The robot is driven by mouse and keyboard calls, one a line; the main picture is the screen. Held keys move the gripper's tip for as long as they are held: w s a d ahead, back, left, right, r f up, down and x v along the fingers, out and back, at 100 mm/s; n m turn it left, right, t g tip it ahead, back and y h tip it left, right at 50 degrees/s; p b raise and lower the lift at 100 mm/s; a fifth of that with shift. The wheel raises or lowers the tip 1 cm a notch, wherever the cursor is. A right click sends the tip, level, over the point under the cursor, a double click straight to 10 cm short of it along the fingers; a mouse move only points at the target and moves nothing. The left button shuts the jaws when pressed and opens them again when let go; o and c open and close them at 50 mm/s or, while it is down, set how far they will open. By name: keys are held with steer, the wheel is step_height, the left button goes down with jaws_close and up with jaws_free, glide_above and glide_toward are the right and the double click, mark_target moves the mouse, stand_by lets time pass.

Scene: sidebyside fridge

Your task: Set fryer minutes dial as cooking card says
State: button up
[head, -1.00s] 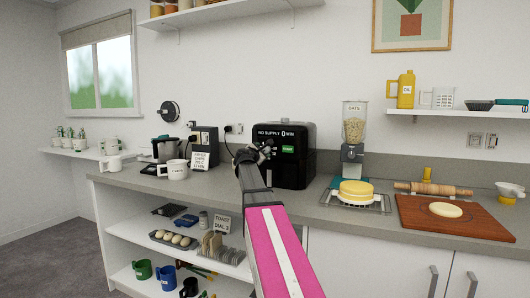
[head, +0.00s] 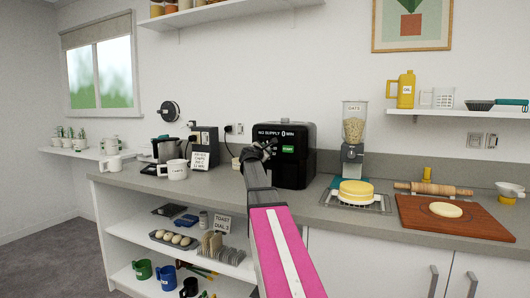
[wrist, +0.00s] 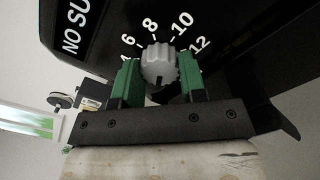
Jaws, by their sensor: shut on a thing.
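The black fryer (head: 293,172) stands on the counter, its display reading "NO SUPPLY 0 MIN" beside a green button (head: 288,149). Its grey ribbed dial (wrist: 159,66) shows in the wrist view, ringed by white numbers including 6, 8, 10 and 12. I cannot make out its pointer. My gripper (wrist: 161,88) has its green-padded fingers shut on the dial, one on each side. In the head view my gripper (head: 264,151) covers the dial. A white card (head: 200,160) stands left of the fryer; its small text looks like potato chips with a figure I cannot read surely.
The oats dispenser (head: 354,130) and a yellow cake (head: 357,191) are right. A "TOAST DIAL 3" card (head: 222,224) is on the shelf below.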

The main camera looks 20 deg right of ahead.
steer(key=shift+m, duration=0.3)
steer(key=n, duration=2.4)
steer(key=shift+a+f+n, duration=0.1)
steer(key=shift+a+n, duration=0.05)
steer(key=shift+n, duration=0.15)
stand_by(1.8)
stand_by(0.5)
steer(key=o, duration=0.9)
